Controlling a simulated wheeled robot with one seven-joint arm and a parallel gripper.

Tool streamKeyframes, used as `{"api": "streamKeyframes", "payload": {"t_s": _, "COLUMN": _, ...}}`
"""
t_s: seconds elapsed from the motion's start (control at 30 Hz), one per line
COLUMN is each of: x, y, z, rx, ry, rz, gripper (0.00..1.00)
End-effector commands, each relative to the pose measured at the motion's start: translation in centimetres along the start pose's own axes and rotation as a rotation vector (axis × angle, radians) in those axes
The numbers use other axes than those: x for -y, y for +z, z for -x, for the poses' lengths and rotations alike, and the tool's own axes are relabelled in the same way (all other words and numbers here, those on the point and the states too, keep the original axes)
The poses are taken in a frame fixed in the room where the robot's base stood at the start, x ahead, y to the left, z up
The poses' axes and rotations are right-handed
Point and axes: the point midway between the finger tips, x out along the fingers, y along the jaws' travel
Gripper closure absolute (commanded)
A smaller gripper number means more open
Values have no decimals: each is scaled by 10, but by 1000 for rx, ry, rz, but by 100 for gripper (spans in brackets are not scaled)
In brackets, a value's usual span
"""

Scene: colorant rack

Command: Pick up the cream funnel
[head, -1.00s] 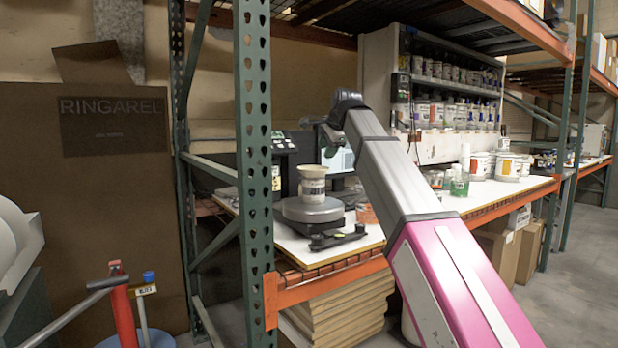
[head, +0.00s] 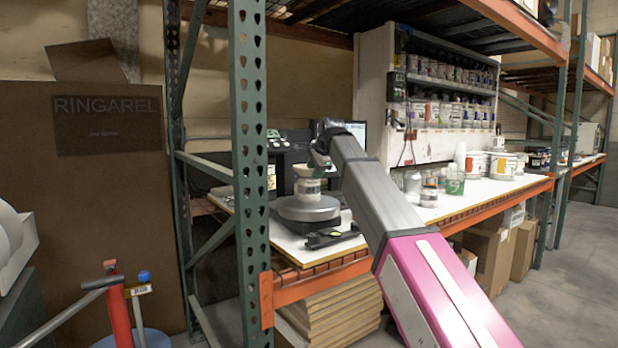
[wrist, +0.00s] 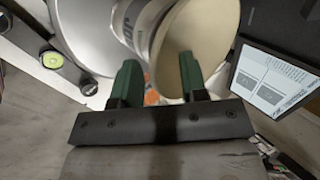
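The cream funnel (head: 308,171) sits on top of a white labelled jar (head: 309,188), which stands on the round grey plate of a scale (head: 307,209). In the wrist view the wide cream mouth of the funnel (wrist: 200,38) is close, just beyond my fingertips, with part of the jar (wrist: 130,20) at its left. My gripper (head: 318,160) is at the funnel's upper right in the head view. In the wrist view my gripper's two green fingers (wrist: 157,75) are apart, with no grasp visible. I cannot tell whether a finger touches the funnel.
A green rack post (head: 249,130) is in front of the bench at left. Glass and tubs, including a green beaker (head: 455,183), stand right of my arm on the white bench.

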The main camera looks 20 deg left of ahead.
Motion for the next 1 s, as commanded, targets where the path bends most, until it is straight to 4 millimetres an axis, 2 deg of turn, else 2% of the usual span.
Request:
{"api": "streamKeyframes", "payload": {"t_s": 0.17, "x": 0, "y": 0, "z": 0, "rx": 0, "ry": 0, "rz": 0, "gripper": 60}}
{"api": "streamKeyframes", "payload": {"t_s": 0.23, "x": 0, "y": 0, "z": 0, "rx": 0, "ry": 0, "rz": 0, "gripper": 76}}
{"api": "streamKeyframes", "payload": {"t_s": 0.3, "x": 0, "y": 0, "z": 0, "rx": 0, "ry": 0, "rz": 0, "gripper": 99}}
{"api": "streamKeyframes", "payload": {"t_s": 0.77, "x": 3, "y": 0, "z": 3, "rx": 0, "ry": 0, "rz": 0, "gripper": 100}}
{"api": "streamKeyframes", "payload": {"t_s": 1.0, "x": 23, "y": 0, "z": 27, "rx": 0, "ry": -2, "rz": 1, "gripper": 100}}
